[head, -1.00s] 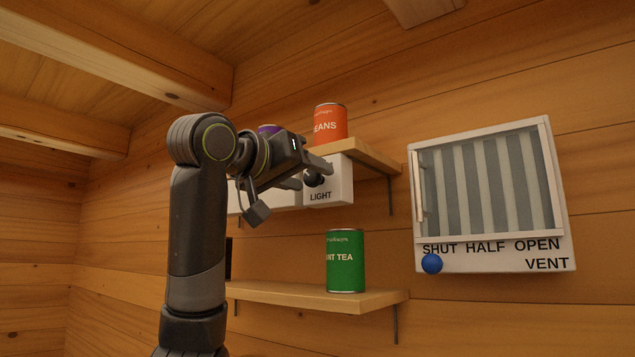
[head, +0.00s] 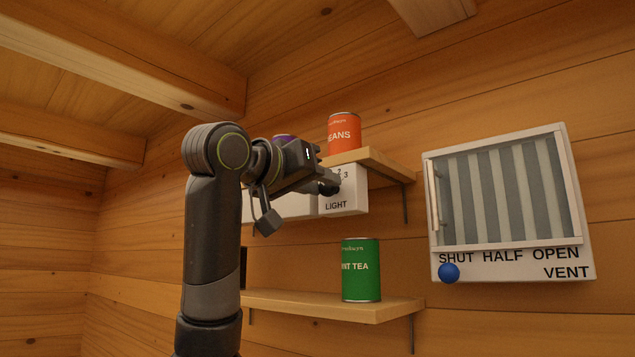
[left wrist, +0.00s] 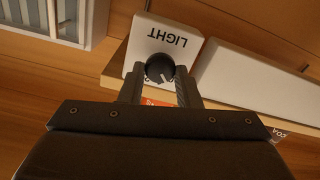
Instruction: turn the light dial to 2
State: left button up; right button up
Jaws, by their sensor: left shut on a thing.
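The light dial is a dark round knob (left wrist: 159,68) on a white box (head: 349,199) marked LIGHT, under the upper shelf. My left gripper (head: 329,184) reaches it from the left in the head view and covers most of the knob. The figures 2 and 3 show just above the fingers. In the left wrist view the box is upside down and the two fingers of my left gripper (left wrist: 159,80) are shut on the knob, one on each side. A white mark shows on the knob's face, but I cannot tell which figure it points to. My right gripper is out of view.
An orange beans can (head: 343,132) and a partly hidden purple can stand on the upper shelf (head: 380,160). A green mint tea can (head: 361,270) stands on the lower shelf (head: 330,304). A vent panel (head: 510,262) with a blue knob (head: 449,272) is at right.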

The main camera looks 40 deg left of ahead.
pick_arm(q)
jog(key=m+p, duration=0.3)
jog(key=m, duration=0.8)
jog(key=shift+d, duration=0.15)
jog(key=shift+m, duration=0.3)
dwell(0.4)
jog(key=o, duration=1)
jog(key=shift+w+f, duration=0.1)
